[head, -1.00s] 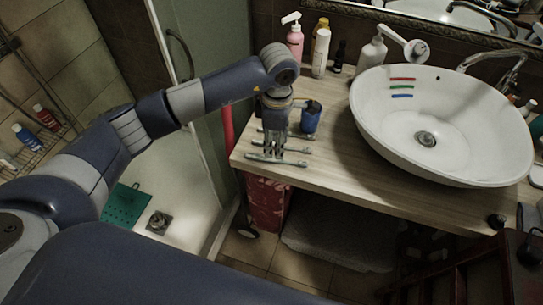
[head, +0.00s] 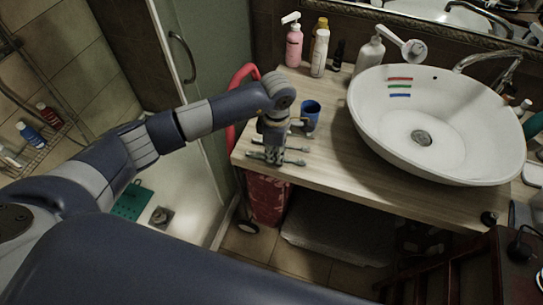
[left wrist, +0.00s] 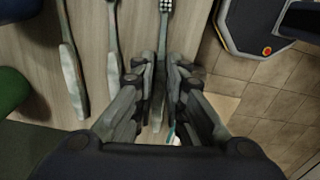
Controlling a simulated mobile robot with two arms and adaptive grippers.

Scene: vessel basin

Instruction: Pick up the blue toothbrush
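The toothbrush with a small teal-blue patch (left wrist: 171,134) near its lower end lies between my left gripper's fingers in the left wrist view. In the head view the left gripper (head: 273,155) is low at the counter's front left corner. Two other toothbrushes, one (left wrist: 70,62) with a white handle and one (left wrist: 113,50) greyer, lie to the left. The fingers hide part of the held brush. My right gripper is not in view.
A blue cup (head: 311,115) stands just behind the gripper. The white basin (head: 455,155) with a tap fills the right of the wooden counter (head: 345,165). Bottles, among them a pink one (head: 293,45), stand at the back. A red tube (head: 232,100) is left of the counter.

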